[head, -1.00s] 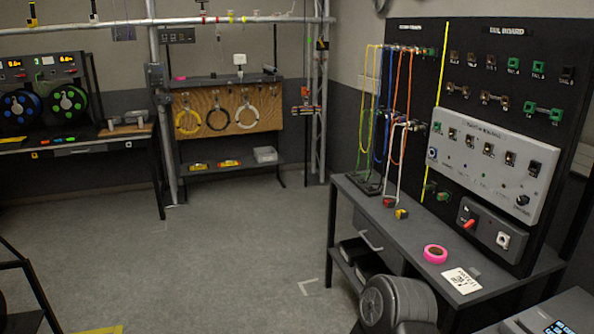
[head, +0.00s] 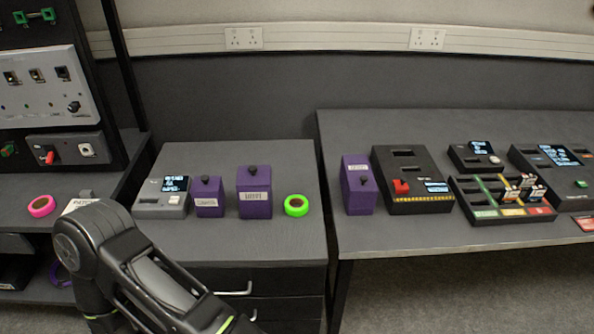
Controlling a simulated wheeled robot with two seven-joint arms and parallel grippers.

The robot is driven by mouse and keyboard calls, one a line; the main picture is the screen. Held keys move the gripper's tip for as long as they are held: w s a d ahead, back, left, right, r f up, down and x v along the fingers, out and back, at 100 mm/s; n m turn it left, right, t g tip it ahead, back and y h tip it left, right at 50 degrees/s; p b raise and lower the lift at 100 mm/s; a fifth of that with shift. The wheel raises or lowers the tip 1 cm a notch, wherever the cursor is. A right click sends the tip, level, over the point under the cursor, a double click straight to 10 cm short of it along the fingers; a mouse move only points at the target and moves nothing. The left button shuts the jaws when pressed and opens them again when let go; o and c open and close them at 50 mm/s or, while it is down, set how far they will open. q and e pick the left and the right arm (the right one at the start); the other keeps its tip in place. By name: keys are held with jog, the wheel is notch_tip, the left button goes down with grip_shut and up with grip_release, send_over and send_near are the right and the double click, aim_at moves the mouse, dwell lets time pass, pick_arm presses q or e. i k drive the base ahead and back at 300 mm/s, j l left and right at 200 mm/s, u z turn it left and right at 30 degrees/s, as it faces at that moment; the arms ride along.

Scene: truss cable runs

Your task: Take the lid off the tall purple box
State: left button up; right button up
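Three purple boxes with dark round knobs show in the head view. A short purple box (head: 208,205) and a taller purple box (head: 254,205) stand side by side on the dark drawer cabinet, each with a pale label on its front. Each carries a lid with a black knob; the taller box's knob (head: 252,170) is on top. A third purple box (head: 357,200) stands on the right table near its left edge, with a label and a dark knob. One of my arms crosses the lower left; neither gripper is in view.
A grey device with a screen (head: 162,195) sits left of the short box. A green tape roll (head: 296,205) lies right of the taller box. Black devices, including one with a red part (head: 412,180), fill the right table. A gap separates cabinet and table.

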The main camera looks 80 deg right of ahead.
aim_at(251, 176)
jog(key=z, duration=3.15)
